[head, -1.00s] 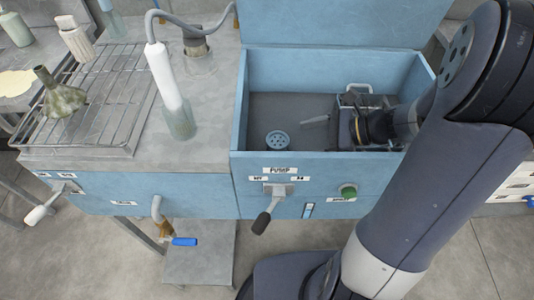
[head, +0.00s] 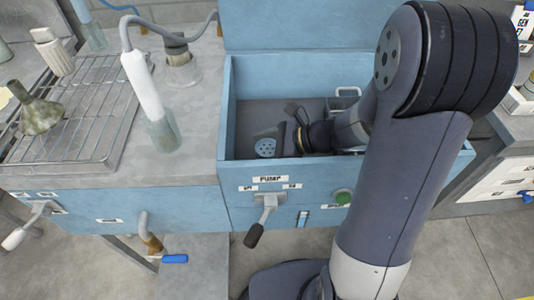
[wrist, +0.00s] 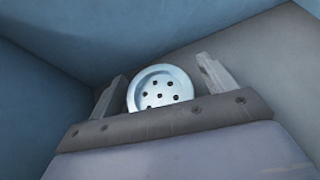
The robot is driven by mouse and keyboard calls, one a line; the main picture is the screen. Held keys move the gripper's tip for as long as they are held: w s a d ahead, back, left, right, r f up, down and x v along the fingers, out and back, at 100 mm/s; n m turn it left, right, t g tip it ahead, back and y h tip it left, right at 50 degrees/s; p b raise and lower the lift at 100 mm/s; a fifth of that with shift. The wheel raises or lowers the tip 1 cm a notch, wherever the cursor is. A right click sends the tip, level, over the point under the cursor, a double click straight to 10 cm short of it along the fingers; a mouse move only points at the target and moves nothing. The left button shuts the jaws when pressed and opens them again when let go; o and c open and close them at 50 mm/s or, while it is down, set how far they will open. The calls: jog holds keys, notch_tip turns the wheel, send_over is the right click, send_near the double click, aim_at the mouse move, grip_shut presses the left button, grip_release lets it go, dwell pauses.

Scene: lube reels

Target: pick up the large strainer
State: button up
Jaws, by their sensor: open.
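A round, pale metal dish with several holes, which looks like the strainer (head: 265,147), lies on the floor of the blue basin near its front left. In the wrist view the strainer (wrist: 160,88) shows between my two fingers, its lower edge hidden behind the gripper body. I cannot tell whether it is loose or a fitted drain cover. My gripper (head: 277,124) is open and empty, inside the basin just right of and behind the strainer. No finger clearly touches it.
The blue basin (head: 228,115) has walls close around my gripper. A small metal box with a handle (head: 346,92) is at its back right, partly behind my arm. Left are a wire rack (head: 95,125) with a funnel (head: 38,112) and a white-sleeved hose (head: 143,88).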

jog(key=c, duration=1.2)
